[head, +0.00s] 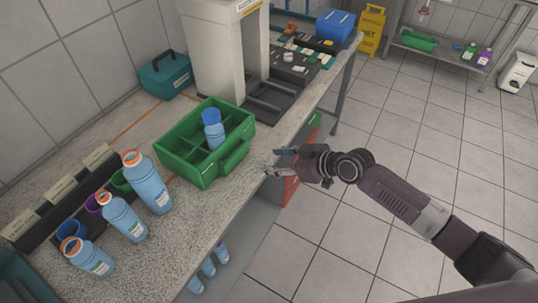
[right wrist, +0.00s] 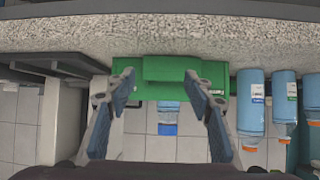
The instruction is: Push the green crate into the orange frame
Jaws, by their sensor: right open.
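The green crate (head: 232,160) stands on the speckled counter. It has compartments, and a blue bottle (head: 213,130) stands in one of them. Thin orange lines of the frame (head: 137,122) show on the counter behind the crate and at its left; the rest is hidden. My right gripper (head: 270,162) is at the counter's front edge, fingers pointing toward the crate's front side. In the right wrist view the crate (right wrist: 172,70) appears ahead, between and beyond the open fingers (right wrist: 158,78). I cannot tell whether they touch. My left gripper is not in view.
Several blue bottles (head: 148,184) stand left of the crate by a dark rack. A white machine (head: 215,50) stands behind the crate, with a black tray (head: 270,103) at its right. A teal toolbox (head: 165,77) sits by the wall.

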